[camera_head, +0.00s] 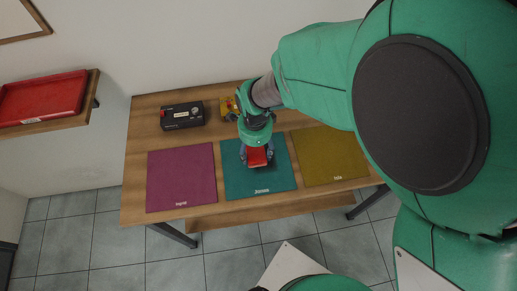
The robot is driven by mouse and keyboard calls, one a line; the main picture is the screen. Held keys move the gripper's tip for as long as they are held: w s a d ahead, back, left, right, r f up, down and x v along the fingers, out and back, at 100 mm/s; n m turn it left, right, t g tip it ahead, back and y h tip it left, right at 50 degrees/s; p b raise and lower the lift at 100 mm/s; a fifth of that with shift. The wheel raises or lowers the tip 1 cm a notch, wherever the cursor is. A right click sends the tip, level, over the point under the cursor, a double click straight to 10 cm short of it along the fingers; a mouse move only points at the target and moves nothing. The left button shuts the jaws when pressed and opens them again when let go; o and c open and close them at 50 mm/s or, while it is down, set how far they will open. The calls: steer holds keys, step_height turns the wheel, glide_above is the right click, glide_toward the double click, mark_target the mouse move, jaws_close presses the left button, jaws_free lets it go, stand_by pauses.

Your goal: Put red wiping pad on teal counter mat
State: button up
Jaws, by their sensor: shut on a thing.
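The red wiping pad (257,158) is between the fingers of my gripper (257,155), which is shut on it. Gripper and pad are over the teal counter mat (258,182), near its middle and upper part. I cannot tell whether the pad touches the mat or is held a little above it. My gripper and wrist hide part of the pad and the mat's upper edge. The mat lies flat on the wooden table, between a purple mat and an olive mat.
The purple mat (181,178) lies left and the olive mat (329,155) right. A black box (182,115) stands behind the purple mat. A yellow item (228,106) is partly hidden by my arm. A red tray (42,98) sits on a wall shelf at left.

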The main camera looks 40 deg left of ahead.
mark_target(256, 156)
steer(key=shift+f, duration=1.7)
steer(key=shift+f, duration=0.15)
steer(key=o, duration=1.2)
steer(key=shift+c, duration=0.2)
step_height(256, 156, up, 12)
steer(key=shift+r+p, duration=0.15)
steer(key=shift+p, duration=0.15)
